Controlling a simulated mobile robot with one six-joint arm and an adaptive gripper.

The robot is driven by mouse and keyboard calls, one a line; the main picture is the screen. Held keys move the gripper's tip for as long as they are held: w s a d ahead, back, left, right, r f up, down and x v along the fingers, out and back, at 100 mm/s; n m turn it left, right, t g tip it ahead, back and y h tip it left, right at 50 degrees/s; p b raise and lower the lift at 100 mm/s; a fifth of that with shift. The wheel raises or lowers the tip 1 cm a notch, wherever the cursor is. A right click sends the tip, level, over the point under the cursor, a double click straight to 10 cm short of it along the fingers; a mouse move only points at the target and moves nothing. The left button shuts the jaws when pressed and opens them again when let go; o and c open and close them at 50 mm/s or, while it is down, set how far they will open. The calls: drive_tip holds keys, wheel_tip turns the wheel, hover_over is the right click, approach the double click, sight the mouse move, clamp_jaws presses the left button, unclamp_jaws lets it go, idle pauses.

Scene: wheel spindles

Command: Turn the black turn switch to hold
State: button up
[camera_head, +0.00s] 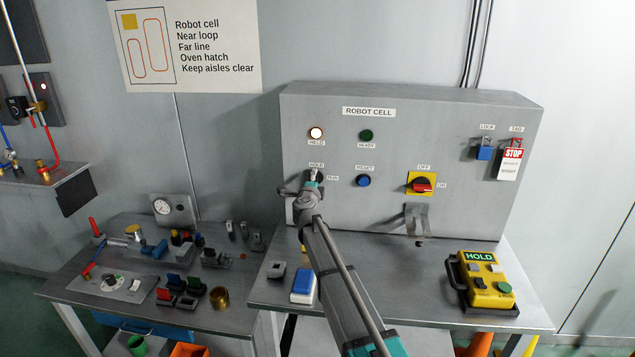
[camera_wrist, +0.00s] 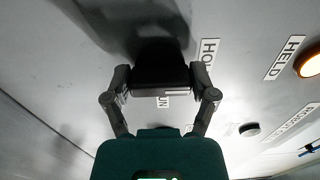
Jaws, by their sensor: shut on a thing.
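The black turn switch (camera_wrist: 160,62) is on the front of the grey robot cell panel (camera_head: 440,135), between the HOLD and RUN labels. In the wrist view my gripper (camera_wrist: 157,82) has one finger on each side of the switch and is shut on it. A small white mark shows on the near edge of the switch. In the head view my gripper (camera_head: 312,180) is at the panel below the lit HELD lamp (camera_head: 316,133) and hides most of the switch. The HOLD label (camera_wrist: 208,52) is right of the switch in the wrist view.
The blue reset button (camera_head: 363,181) and the red and yellow on/off switch (camera_head: 422,184) are right of my gripper. A green READY lamp (camera_head: 366,135) is dark. A yellow pendant (camera_head: 484,284) showing HOLD lies on the bench. A cluttered side table (camera_head: 75,290) is at the left.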

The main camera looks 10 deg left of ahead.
idle(0.4)
drive_tip(key=o, duration=1)
drive_tip(key=shift+o, duration=0.2)
drive_tip(key=s, duration=1.2)
drive_tip(key=shift+a, duration=0.25)
